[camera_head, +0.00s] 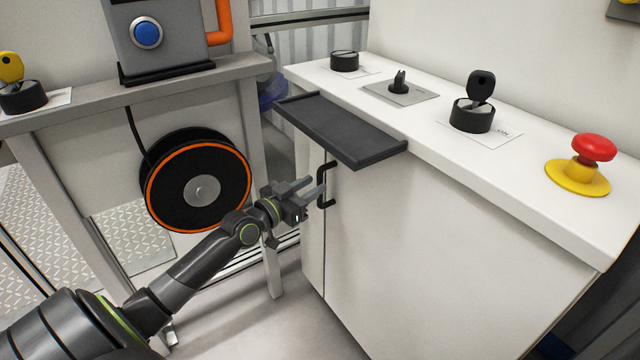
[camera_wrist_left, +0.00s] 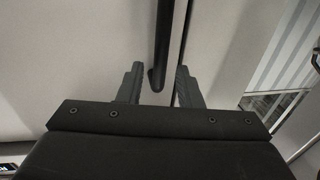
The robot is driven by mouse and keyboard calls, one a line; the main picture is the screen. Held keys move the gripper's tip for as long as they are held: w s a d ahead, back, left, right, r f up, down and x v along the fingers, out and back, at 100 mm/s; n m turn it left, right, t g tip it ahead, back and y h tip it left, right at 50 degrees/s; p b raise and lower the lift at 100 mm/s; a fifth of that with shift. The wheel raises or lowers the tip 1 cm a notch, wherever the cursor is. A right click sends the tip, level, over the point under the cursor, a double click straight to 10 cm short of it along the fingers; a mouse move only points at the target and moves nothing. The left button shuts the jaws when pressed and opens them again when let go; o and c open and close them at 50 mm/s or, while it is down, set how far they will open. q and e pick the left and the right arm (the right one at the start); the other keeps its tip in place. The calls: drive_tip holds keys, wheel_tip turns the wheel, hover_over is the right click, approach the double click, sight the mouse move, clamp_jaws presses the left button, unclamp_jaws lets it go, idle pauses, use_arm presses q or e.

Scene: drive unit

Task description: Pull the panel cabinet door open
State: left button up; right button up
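The white panel cabinet door (camera_head: 430,250) is on the right in the head view and looks closed, with a thin dark seam along its left edge. Its black upright bar handle (camera_head: 331,187) sits near that seam, below the black shelf. My left gripper (camera_head: 316,188) is at the handle, coming from the left. In the left wrist view, the handle (camera_wrist_left: 162,50) appears between the two open fingers of my left gripper (camera_wrist_left: 159,85), with a gap on either side. The fingers do not look closed on it. My right gripper is not in view.
A black shelf (camera_head: 340,130) juts out just above the handle. The cabinet top carries a red emergency button (camera_head: 594,147) and several knobs. A bench (camera_head: 100,92) with an orange-rimmed reel (camera_head: 200,190) stands at the left. Floor shows in front of the door.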

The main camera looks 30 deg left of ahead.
sight(318, 182)
use_arm(q)
drive_tip(key=shift+w+d, duration=0.2)
drive_tip(key=shift+w, duration=0.7)
drive_tip(key=shift+w+d, duration=0.15)
drive_tip(key=shift+w, duration=0.7)
drive_tip(key=shift+c, duration=0.2)
clamp_jaws()
